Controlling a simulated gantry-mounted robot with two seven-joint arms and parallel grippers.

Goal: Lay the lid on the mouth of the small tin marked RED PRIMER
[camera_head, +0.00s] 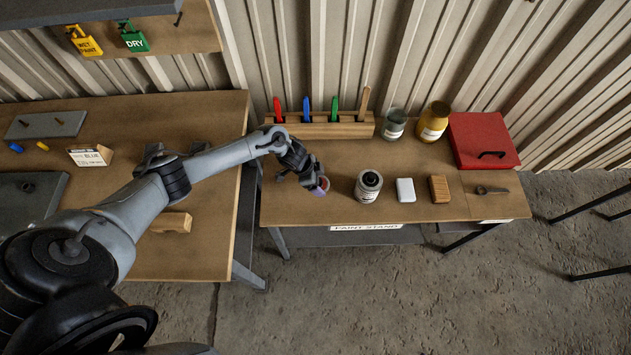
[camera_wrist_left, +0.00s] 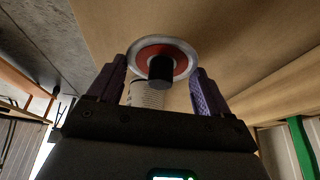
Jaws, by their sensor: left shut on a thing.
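The lid (camera_wrist_left: 147,53) is a disc with a silver rim, a red ring and a black knob, seen in the left wrist view. My left gripper (camera_head: 320,187) is shut on it, with a purple finger on either side. In the head view the gripper hangs over the front left of the paint stand, mostly hiding the lid. A small tin (camera_head: 368,187) with a white label stands upright just right of the gripper, apart from it. Its label is too small to read. A white printed surface (camera_wrist_left: 147,95) shows behind the lid in the wrist view. My right gripper is not in view.
A white block (camera_head: 405,190) and a brown block (camera_head: 439,189) stand right of the tin. Behind are a wooden rack (camera_head: 335,129) with coloured handles, a glass jar (camera_head: 394,124), a yellow jar (camera_head: 433,121) and a red box (camera_head: 482,140). The middle of the stand is clear.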

